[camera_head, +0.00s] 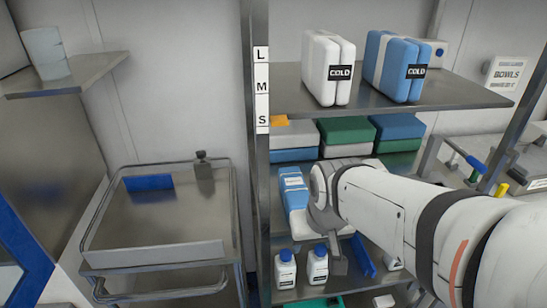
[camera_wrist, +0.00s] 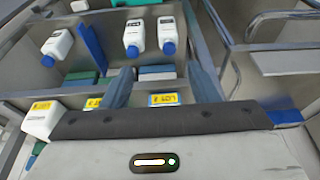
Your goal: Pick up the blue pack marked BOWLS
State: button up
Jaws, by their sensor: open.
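No blue pack with a readable BOWLS mark shows. The word BOWLS is on a white item (camera_head: 505,74) at the far right in the head view. A light blue pack (camera_head: 293,190) with a white label lies on the middle shelf, left of my wrist; its print is too small to read. My gripper (camera_head: 336,255) is partly hidden by my arm in the head view. In the wrist view my gripper (camera_wrist: 163,88) has its two fingers apart, with no held item visible between them. Shelf boxes and a yellow label (camera_wrist: 163,99) show beyond and between the fingers.
A white pack (camera_head: 321,72) and a blue pack (camera_head: 387,66), both marked COLD, stand on the upper shelf (camera_head: 440,91). Below are stacked green and blue boxes (camera_head: 346,131). White bottles (camera_head: 285,270) with blue caps stand lower. A steel cart (camera_head: 150,254) stands left.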

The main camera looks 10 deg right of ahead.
aim_at(296, 188)
jog(key=o, duration=0.5)
jog(key=shift+t, duration=0.5)
jog(key=w, duration=0.3)
jog(key=w+f, duration=0.1)
jog(key=w, duration=0.7)
jog(key=shift+f, duration=0.35)
jog(key=w, duration=0.6)
jog(key=shift+w+p, duration=0.2)
jog(key=shift+p, duration=0.2)
jog(key=shift+w+f, duration=0.2)
jog(key=shift+f, duration=0.4)
